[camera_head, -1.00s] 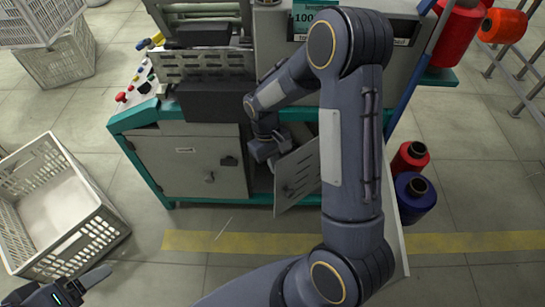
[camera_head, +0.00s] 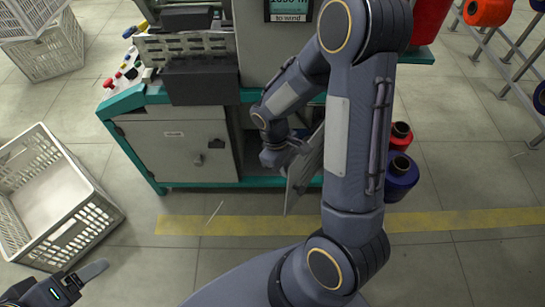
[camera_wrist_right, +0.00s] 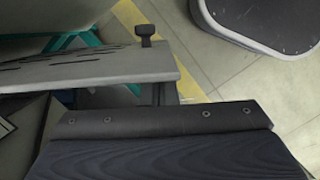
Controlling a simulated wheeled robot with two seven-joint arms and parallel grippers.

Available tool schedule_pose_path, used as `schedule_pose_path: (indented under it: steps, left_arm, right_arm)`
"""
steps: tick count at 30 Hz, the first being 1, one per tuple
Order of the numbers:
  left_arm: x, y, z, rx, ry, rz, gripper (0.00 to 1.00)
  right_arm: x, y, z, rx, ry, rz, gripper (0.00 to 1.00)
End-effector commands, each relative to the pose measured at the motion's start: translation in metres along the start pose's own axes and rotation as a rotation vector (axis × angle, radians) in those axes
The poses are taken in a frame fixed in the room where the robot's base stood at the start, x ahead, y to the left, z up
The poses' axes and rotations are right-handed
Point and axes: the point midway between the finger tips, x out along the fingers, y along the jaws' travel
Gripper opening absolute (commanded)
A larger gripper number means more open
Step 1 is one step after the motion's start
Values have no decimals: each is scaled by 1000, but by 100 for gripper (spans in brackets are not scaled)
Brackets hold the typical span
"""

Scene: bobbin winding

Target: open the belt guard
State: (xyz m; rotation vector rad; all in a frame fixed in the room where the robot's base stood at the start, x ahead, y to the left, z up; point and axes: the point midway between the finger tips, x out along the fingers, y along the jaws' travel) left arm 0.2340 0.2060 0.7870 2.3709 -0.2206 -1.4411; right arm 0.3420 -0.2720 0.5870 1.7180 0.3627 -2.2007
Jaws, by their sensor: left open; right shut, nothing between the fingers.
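The belt guard (camera_head: 307,165) is a grey slotted panel on the front of the green-trimmed machine, right of its closed cabinet door. It stands swung out from the dark opening, seen nearly edge-on. In the right wrist view the guard (camera_wrist_right: 100,72) shows its slots and edge, with a dark knob (camera_wrist_right: 147,36) sticking out. My right gripper (camera_head: 288,158) is shut and empty, at the guard's upper left side; whether it touches the panel is unclear. My left gripper (camera_head: 80,284) is open and empty at the lower left, far from the guard.
A white crate (camera_head: 105,215) stands on the floor at left, with stacked crates behind. The closed cabinet door (camera_head: 165,155) is left of the opening. Red (camera_head: 400,135) and blue (camera_head: 402,172) thread cones stand right of the guard. Floor in front is clear, with a yellow stripe.

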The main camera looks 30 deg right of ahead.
Motion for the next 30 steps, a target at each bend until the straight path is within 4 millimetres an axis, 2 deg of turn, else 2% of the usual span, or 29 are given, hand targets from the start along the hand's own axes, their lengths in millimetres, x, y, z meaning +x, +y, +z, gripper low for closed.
schedule_pose_path:
  steps: [1, 6, 12, 18, 30]
  left_arm:
    - [0, 0, 0, 0, 0, 0, 76]
    - [2, -1, 1, 0, 0, 0, 76]
    - [2, -1, 1, 0, 0, 0, 76]
    - [2, -1, 1, 0, 0, 0, 76]
    - [2, -1, 1, 0, 0, 0, 76]
  right_arm:
    - [3, -1, 14, -29, 0, 7, 0]
    - [12, -1, 48, -122, 0, 30, 0]
    - [19, 2, 74, -192, 1, 48, 0]
    - [21, 4, 83, -220, 1, 56, 0]
    - [21, 4, 83, -222, 0, 56, 0]
